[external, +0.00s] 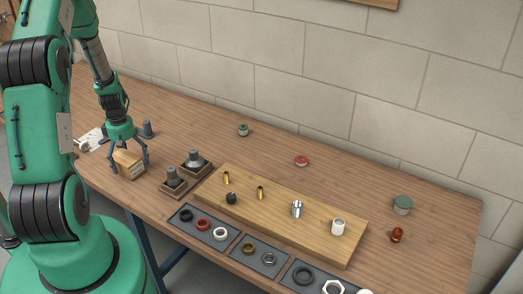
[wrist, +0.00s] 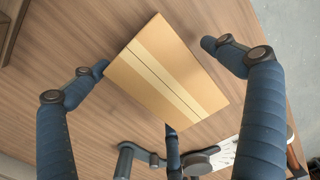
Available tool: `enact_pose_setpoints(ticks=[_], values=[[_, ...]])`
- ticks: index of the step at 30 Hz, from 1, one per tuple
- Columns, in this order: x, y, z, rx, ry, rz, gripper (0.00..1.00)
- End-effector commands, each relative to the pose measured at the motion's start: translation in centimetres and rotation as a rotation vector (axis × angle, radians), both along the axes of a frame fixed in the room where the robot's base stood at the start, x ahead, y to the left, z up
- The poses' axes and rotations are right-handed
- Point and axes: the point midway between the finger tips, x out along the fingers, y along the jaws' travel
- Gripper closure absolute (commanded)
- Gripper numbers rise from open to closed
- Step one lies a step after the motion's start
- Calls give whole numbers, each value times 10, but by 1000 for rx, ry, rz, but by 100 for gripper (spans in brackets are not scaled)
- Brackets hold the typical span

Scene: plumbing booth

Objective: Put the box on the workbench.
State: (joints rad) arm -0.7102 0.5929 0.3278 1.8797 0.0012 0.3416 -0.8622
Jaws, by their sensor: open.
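The box (external: 129,163) is a small tan cardboard carton at the left end of the wooden workbench (external: 420,255). In the wrist view the box (wrist: 165,75) shows its taped top, with a paler strip along it. My gripper (external: 130,160) is over the box with its fingers spread around it. In the wrist view my gripper (wrist: 160,90) has a finger on the left, one on the right and one at the bottom. The fingers look open. The box appears to rest on the bench, though its underside is hidden.
Two grey fittings on wooden blocks (external: 173,184) stand right of the box. A wooden board (external: 285,213) with several fittings and dark trays of rings (external: 205,225) lie further right. A grey pipe piece (wrist: 125,158) lies near the box. The back middle of the bench is mostly clear.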

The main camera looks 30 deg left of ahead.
Motion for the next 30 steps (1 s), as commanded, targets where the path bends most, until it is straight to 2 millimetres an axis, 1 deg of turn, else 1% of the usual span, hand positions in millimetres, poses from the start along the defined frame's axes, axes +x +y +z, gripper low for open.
enact_pose_setpoints(ticks=[8,21,25,30], values=[[1,1,23,2,-2,0,0],[1,1,85,2,-3,0,0],[1,0,101,2,-2,0,0],[0,0,114,0,-1,0,0]])
